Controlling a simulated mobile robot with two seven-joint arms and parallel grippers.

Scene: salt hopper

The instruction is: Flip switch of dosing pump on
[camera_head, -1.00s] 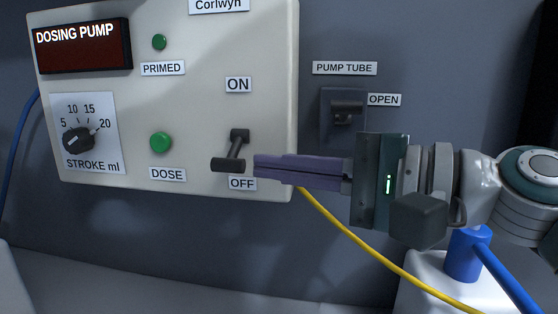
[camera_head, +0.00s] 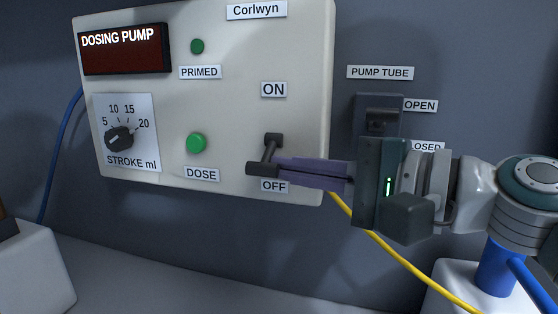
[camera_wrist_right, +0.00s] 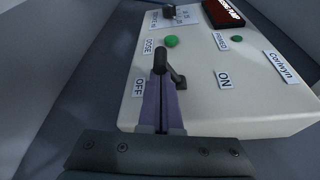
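The dosing pump's switch (camera_head: 271,149) is a dark lever with a crossbar handle on the pale pump panel (camera_head: 235,120). Its handle is down, by the OFF label (camera_head: 274,185), below the ON label (camera_head: 274,89). My right gripper (camera_head: 281,169) comes from the right with its purple fingers together. The fingertips are at the right end of the handle and overlap it in view; firm contact cannot be told. In the right wrist view the switch handle (camera_wrist_right: 160,60) lies just past the fingertips (camera_wrist_right: 161,82). My left gripper is not in view.
The green DOSE button (camera_head: 196,143), PRIMED light (camera_head: 197,46) and stroke knob (camera_head: 119,138) are left of the switch. The pump tube lever (camera_head: 381,119) is on the wall above my right gripper. A yellow cable (camera_head: 400,258) runs below it.

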